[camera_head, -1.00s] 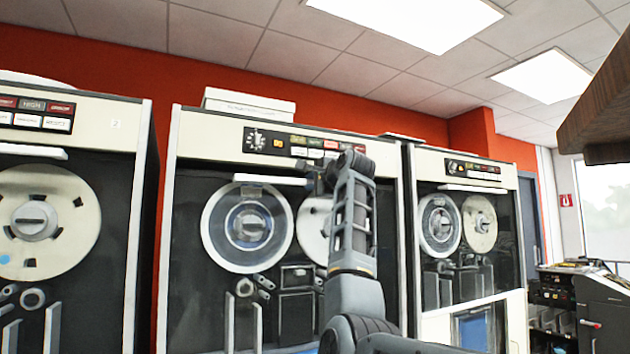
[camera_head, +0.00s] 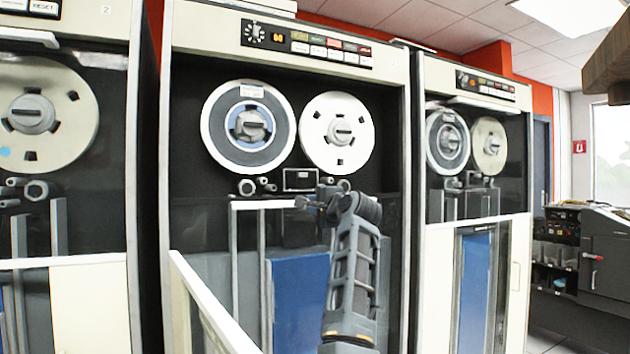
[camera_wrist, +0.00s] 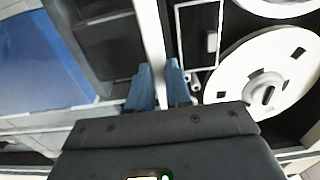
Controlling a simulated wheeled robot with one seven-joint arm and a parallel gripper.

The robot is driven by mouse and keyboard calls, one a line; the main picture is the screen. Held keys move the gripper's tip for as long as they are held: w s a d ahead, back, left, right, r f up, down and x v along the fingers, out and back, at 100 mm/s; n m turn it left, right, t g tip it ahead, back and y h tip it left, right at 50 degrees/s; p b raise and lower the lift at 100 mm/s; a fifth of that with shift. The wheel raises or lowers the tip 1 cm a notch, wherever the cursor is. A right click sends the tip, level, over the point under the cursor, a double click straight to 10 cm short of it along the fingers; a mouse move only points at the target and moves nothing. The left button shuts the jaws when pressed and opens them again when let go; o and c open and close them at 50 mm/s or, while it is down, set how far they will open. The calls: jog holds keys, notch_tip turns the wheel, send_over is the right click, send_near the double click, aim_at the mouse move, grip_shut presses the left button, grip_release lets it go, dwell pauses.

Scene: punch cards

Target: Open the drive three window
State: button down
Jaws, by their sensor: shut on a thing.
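The middle tape drive (camera_head: 390,110) stands right of the drive marked 2, and I take it as drive three; its own number is not legible. Its window's white top bar (camera_head: 262,204) sits low, just below the two reels (camera_head: 249,126). The reels stand uncovered above the bar. My gripper (camera_head: 310,202) is shut on the right part of this bar, with my arm rising in front of the drive. In the wrist view the two blue fingers (camera_wrist: 159,75) close around the white bar (camera_wrist: 150,38). The exact finger contact is partly hidden.
The drive marked 2 (camera_head: 96,150) stands at left and another drive (camera_head: 433,90) at right. A pale panel with a white edge (camera_head: 205,315) juts out at the lower front of the middle drive. A brown wooden piece (camera_head: 610,70) hangs at upper right.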

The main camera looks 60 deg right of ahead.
jog(key=b, duration=0.2)
send_near(315, 235)
jog(key=w, duration=0.1)
jog(key=w+r, duration=0.1)
jog(key=w, duration=0.2)
jog(key=shift+w+a+r, duration=0.15)
jog(key=shift+w+a, duration=0.1)
jog(key=shift+a, duration=0.15)
jog(key=c, duration=1)
grip_release()
jog(key=shift+c, duration=0.2)
jog(key=v, duration=0.7)
jog(key=shift+s+a, duration=0.15)
jog(key=shift+s, duration=0.2)
